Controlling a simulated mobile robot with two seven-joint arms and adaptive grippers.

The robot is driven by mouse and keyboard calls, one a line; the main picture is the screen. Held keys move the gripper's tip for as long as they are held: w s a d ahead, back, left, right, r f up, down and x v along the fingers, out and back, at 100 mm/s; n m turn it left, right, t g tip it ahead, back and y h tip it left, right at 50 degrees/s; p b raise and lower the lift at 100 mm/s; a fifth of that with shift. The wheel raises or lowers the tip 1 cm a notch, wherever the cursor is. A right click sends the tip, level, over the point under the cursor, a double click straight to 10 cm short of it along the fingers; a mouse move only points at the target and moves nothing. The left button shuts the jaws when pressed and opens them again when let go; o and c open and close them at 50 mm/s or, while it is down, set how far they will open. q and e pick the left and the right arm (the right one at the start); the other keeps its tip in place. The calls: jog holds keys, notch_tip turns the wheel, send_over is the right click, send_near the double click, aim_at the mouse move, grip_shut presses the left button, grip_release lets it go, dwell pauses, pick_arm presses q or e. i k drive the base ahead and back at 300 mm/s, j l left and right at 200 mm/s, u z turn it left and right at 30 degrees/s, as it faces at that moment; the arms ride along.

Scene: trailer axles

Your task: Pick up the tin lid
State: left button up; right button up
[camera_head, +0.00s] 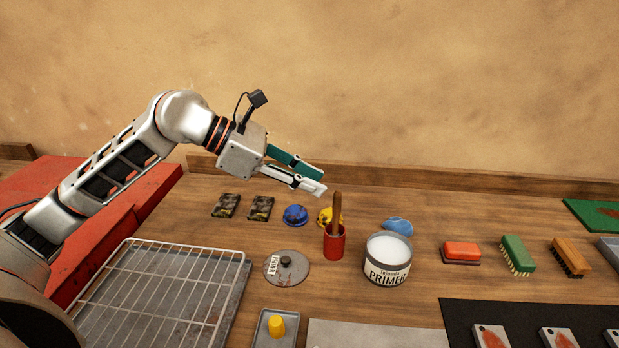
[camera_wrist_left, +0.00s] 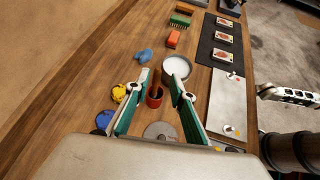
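The tin lid (camera_head: 296,275) is a flat grey, stained disc with a dark knob and a white label. It lies on the wooden bench, left of the open primer tin (camera_head: 388,272) and in front of the red cup. It also shows in the left wrist view (camera_wrist_left: 152,131), low between the fingers and partly cut off by the gripper body. My left gripper (camera_head: 323,182) is open and empty, above and behind the lid, over the back of the bench. Its spread fingers show in the left wrist view (camera_wrist_left: 161,76). My right gripper is not discernible.
A red cup (camera_head: 334,246) with a wooden handle stands between lid and tin. A wire rack (camera_head: 160,290) is left, and a small tray (camera_head: 262,338) with a yellow piece is in front. Blue and yellow items (camera_head: 295,215) lie behind. Brushes (camera_head: 517,255) stand right.

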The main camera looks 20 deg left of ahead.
aim_at(285, 268)
jog(key=k, duration=1.5)
